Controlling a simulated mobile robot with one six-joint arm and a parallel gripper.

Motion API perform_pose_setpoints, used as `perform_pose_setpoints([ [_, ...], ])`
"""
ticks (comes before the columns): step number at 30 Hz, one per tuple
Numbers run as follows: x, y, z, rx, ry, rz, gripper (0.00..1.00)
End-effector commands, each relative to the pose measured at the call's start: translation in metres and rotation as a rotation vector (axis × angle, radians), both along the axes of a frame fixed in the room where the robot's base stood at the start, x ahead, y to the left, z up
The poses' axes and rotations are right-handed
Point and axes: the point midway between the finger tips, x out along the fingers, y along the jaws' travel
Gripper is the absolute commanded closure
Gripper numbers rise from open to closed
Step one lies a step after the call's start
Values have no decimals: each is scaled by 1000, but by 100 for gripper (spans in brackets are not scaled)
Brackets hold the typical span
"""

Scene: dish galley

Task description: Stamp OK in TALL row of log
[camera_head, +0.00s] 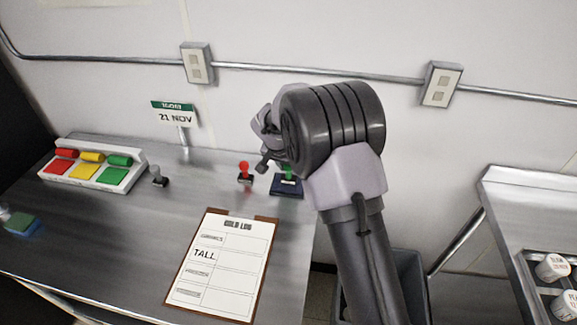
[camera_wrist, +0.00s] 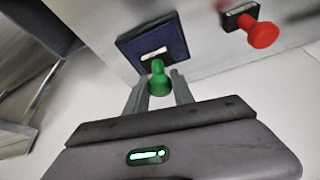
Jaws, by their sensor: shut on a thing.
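The cold log (camera_head: 222,262) lies on a brown clipboard (camera_head: 262,244) on the steel counter, with its TALL row (camera_head: 204,254) legible and the cell beside it blank. A green-handled stamp (camera_head: 288,174) is at the dark blue ink pad (camera_head: 287,188) behind the clipboard. My gripper (camera_wrist: 159,88) is shut on the green knob (camera_wrist: 159,82) in the wrist view; the stamp's base is over the blue pad (camera_wrist: 171,34). I cannot tell whether it touches the pad. In the head view my arm hides most of the gripper.
A red-handled stamp (camera_head: 245,172) stands just left of the pad, and a grey-handled stamp (camera_head: 157,176) farther left. A date sign (camera_head: 177,115) stands at the back.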

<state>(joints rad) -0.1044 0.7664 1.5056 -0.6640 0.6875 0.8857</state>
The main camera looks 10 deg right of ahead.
Motion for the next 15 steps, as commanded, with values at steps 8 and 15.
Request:
perform_pose_setpoints([
  [8, 0, 0, 0, 0, 0, 0, 96],
  [15, 0, 0, -3, 0, 0, 0, 96],
])
